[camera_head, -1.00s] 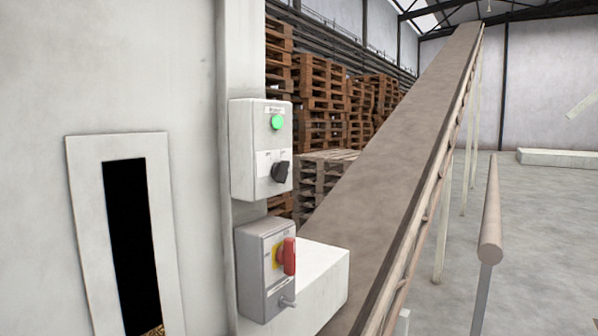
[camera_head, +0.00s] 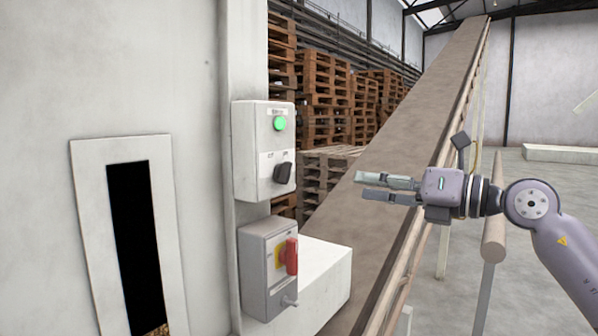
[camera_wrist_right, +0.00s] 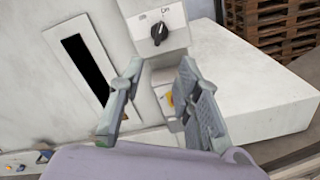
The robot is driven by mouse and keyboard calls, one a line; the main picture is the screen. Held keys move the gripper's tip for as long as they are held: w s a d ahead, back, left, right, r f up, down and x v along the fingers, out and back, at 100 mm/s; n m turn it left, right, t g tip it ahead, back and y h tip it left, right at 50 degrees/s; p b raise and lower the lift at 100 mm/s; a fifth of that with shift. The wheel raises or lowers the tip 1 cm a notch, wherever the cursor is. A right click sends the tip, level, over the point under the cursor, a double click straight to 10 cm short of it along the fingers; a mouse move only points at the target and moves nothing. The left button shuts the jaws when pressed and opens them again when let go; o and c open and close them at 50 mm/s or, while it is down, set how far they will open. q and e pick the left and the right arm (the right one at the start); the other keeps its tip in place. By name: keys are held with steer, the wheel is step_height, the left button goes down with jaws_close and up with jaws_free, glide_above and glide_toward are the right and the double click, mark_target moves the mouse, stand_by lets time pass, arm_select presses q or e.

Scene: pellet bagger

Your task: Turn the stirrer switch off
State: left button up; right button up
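The stirrer switch appears to be the black rotary knob (camera_head: 283,173) on the upper white control box (camera_head: 252,150), below a lit green lamp (camera_head: 279,123). The knob also shows in the right wrist view (camera_wrist_right: 159,36), tilted toward the "On" label side. My right gripper (camera_head: 362,188) is to the right of the box in the head view, apart from it, fingers pointing left. In the right wrist view its two fingers (camera_wrist_right: 160,85) are spread with nothing between them, and the knob lies beyond them. My left gripper is not in view.
A grey box (camera_head: 262,285) with a red handle (camera_head: 291,256) on yellow is below the control box. A white block (camera_head: 325,275) juts out beside it. An inclined conveyor (camera_head: 400,150) and a post with a rail (camera_head: 494,215) stand to the right. Pallets are stacked behind.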

mark_target(290, 173)
steer(key=p+x, duration=0.7)
steer(key=x, duration=0.8)
steer(key=shift+a+r, duration=0.1)
steer(key=shift+a, duration=0.05)
steer(key=shift+w+a, duration=0.45)
steer(key=shift+a, duration=0.1)
steer(key=shift+d, duration=0.1)
steer(key=shift+c, duration=0.2)
jaws_close()
